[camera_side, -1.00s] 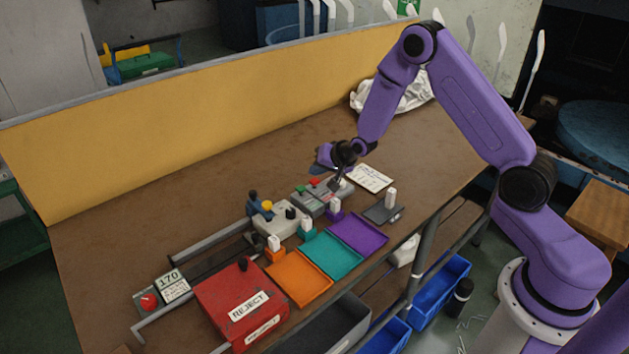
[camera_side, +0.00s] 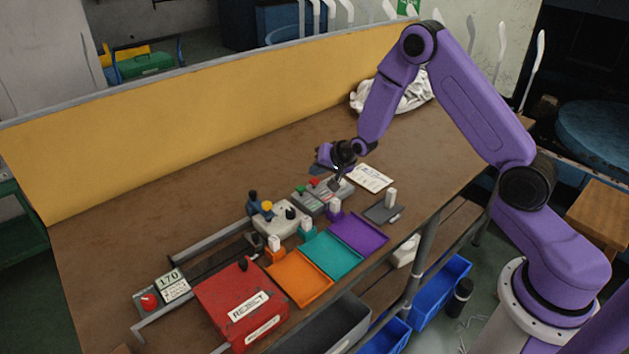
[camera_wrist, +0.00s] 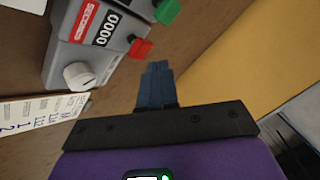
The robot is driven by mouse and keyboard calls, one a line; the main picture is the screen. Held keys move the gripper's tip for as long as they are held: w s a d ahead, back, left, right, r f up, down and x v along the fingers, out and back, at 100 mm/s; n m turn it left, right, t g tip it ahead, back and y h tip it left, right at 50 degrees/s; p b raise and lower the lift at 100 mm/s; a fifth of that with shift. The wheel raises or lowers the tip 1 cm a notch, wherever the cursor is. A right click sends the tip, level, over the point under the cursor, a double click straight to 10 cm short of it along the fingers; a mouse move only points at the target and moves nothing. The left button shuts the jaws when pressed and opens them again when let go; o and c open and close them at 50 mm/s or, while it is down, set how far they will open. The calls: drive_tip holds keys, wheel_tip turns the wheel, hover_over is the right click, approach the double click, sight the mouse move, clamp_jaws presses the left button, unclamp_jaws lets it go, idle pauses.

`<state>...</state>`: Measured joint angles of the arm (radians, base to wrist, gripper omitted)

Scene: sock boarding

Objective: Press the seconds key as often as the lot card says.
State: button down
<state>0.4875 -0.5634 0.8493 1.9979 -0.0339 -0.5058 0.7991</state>
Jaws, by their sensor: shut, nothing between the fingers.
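The grey counter box (camera_side: 326,199) stands at mid-table. In the wrist view the counter box (camera_wrist: 62,55) has a red SECONDS label (camera_wrist: 86,20), a display (camera_wrist: 106,28) reading 0000, a red key (camera_wrist: 141,48) at the end of that row, a green key (camera_wrist: 167,11) and a white knob (camera_wrist: 79,75). My gripper (camera_wrist: 155,72) is shut and empty, its blue fingertips just beside the red key, apart from it in the picture. In the side view my gripper (camera_side: 336,186) is over the box's right part. The lot card (camera_side: 371,178) lies behind right; in the wrist view the card (camera_wrist: 38,115) is partly cut off and not clearly readable.
Purple (camera_side: 359,233), teal (camera_side: 331,254) and orange (camera_side: 299,278) trays and a red REJECT box (camera_side: 237,297) line the front edge. A white cloth bundle (camera_side: 405,95) lies at the back. Table behind the box is clear.

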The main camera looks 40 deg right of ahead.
sight(318, 181)
drive_tip(key=shift+f, duration=0.2)
idle(0.6)
drive_tip(key=shift+f, duration=0.25)
drive_tip(key=shift+f, duration=0.65)
idle(1.0)
drive_tip(key=shift+r, duration=1.1)
drive_tip(key=shift+r, duration=0.1)
drive_tip(key=shift+r, duration=2.4)
idle(0.7)
